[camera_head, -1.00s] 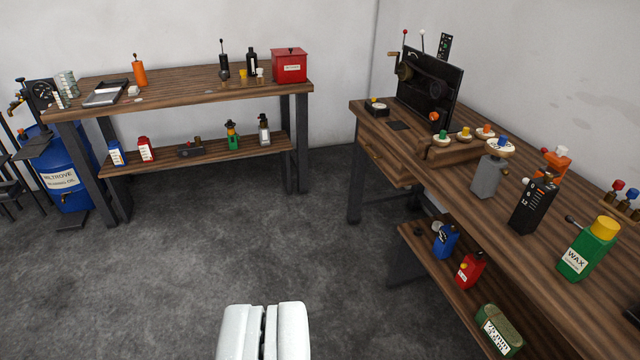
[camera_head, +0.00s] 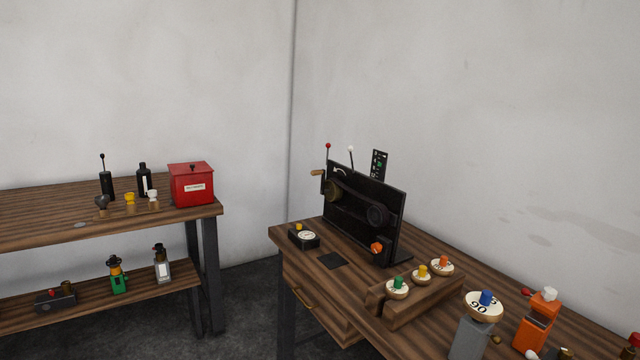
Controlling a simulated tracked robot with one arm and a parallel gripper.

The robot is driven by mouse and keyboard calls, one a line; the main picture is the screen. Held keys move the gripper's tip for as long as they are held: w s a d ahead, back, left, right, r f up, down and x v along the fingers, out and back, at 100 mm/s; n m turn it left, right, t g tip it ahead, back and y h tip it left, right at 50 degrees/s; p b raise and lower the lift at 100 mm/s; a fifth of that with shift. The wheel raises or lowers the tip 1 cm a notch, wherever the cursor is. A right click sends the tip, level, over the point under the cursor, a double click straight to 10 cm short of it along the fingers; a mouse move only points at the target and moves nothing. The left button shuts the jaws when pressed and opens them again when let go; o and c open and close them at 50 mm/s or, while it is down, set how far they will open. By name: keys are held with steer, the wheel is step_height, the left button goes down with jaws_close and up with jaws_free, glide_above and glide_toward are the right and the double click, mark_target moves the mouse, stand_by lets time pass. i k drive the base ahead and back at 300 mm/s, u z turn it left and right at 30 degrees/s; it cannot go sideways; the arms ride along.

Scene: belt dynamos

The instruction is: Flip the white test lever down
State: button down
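A white-tipped lever (camera_head: 350,151) stands up from the top edge of a black upright panel (camera_head: 352,226) on the right workbench. A red-tipped lever (camera_head: 327,148) stands just to its left, above a crank with a wooden handle (camera_head: 318,172). The panel carries pulleys with a belt (camera_head: 356,205) and an orange knob (camera_head: 376,247) low on its right. A dark strip with small markings (camera_head: 379,164) rises behind the panel. My gripper is outside the present view.
The right workbench (camera_head: 341,284) holds a small gauge box (camera_head: 304,237), a wooden block (camera_head: 420,296) with coloured knobs, a grey dial stand (camera_head: 473,336) and an orange device (camera_head: 535,322). The left bench (camera_head: 50,217) holds a red box (camera_head: 191,184). Dark floor (camera_head: 250,307) lies between the benches.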

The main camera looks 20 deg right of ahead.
mark_target(349, 148)
steer(key=z, duration=0.1)
steer(key=i, duration=3.2)
steer(key=z, duration=0.1)
